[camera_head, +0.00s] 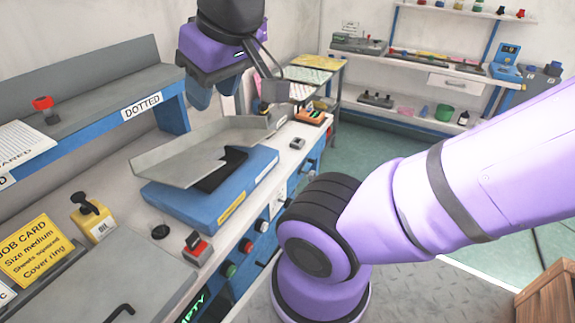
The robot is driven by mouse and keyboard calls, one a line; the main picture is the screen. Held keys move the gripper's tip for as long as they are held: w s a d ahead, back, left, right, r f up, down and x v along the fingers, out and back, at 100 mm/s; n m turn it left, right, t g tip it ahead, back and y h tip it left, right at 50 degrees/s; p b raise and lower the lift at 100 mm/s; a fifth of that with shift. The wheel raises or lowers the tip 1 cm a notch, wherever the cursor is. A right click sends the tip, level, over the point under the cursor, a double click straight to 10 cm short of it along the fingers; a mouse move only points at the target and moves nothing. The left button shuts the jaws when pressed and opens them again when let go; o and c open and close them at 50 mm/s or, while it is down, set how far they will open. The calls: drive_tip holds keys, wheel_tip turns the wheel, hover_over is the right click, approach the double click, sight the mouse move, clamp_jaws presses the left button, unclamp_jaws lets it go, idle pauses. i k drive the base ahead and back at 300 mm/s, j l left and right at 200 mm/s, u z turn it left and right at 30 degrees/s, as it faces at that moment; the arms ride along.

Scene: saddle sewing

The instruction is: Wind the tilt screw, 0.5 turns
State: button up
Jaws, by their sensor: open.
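A blue base (215,200) with a yellow label carries a grey tilted tray (190,155), with a dark bracket (222,170) beneath the tray's near edge. I cannot make out the tilt screw for certain. A small black knob (160,231) sits on the bench just in front of the base. My gripper (214,92) hangs above the far left part of the tray, pointing down, open, with nothing visible between its fingers. It stands apart from the base and the knob.
My arm crosses the right side. A wooden crate (548,296) stands at bottom right.

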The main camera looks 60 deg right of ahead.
sight(311, 174)
drive_tip(key=l+u, duration=0.3)
drive_tip(key=l, duration=0.55)
drive_tip(key=k+l+u, duration=0.1)
drive_tip(key=l+u, duration=0.2)
drive_tip(key=l, duration=0.5)
drive_tip(key=k+l, duration=0.1)
drive_tip(key=l, duration=1)
drive_tip(key=k+l, duration=0.1)
drive_tip(key=l, duration=0.4)
drive_tip(key=k+l+u, duration=0.1)
drive_tip(key=l, duration=0.45)
drive_tip(key=k+l+z, duration=0.2)
drive_tip(key=k, duration=0.45)
drive_tip(key=k+z, duration=0.2)
drive_tip(key=k, duration=0.5)
